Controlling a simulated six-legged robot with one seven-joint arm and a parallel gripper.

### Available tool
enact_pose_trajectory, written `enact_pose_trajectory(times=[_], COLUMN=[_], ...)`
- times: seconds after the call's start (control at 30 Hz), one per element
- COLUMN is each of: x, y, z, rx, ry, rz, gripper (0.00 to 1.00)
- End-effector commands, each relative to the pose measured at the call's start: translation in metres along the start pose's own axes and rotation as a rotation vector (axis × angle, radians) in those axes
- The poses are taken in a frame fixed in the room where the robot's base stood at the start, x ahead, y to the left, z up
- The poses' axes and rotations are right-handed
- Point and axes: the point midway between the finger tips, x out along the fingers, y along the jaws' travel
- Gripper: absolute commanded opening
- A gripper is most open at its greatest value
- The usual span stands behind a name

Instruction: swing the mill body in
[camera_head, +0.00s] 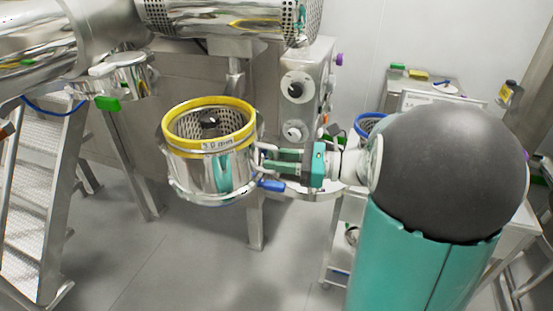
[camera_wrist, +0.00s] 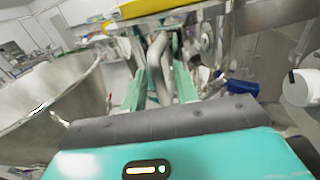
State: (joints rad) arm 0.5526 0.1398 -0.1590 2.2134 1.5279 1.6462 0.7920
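The mill body (camera_head: 235,172) is a shiny steel cylinder with a yellow ring (camera_head: 250,118) on top and a perforated screen inside. It stands upright at the middle left of the head view, apart from the steel outlet above left. My gripper (camera_head: 268,158) is at its right side, by a metal handle. In the wrist view, my gripper's teal fingers (camera_wrist: 159,88) stand apart on either side of the curved metal handle (camera_wrist: 158,68). Gaps seem to show between fingers and handle. A blue lever (camera_head: 271,185) is just below the fingers; it also shows in the wrist view (camera_wrist: 242,87).
A steel outlet with a clamp and green tag (camera_head: 108,104) hangs at upper left. A stair (camera_head: 38,210) stands at the far left. A steel machine cabinet with knobs (camera_head: 297,88) is behind. A trolley (camera_head: 342,235) is behind my arm.

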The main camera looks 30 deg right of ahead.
Motion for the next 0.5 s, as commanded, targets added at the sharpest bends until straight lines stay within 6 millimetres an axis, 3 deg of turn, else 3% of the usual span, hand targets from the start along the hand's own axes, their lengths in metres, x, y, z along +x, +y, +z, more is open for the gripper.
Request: enact_pose_trajectory(times=[0.3, 0.47, 0.5], x=[0.0039, 0.0037, 0.0037], y=[-0.0001, -0.0002, -0.0002], z=[-0.0001, -0.0001, -0.0001], rx=[0.000, 0.000, 0.000], ry=[0.001, 0.001, 0.001], rz=[-0.001, -0.001, -0.001], gripper=[0.30, 0.01, 0.00])
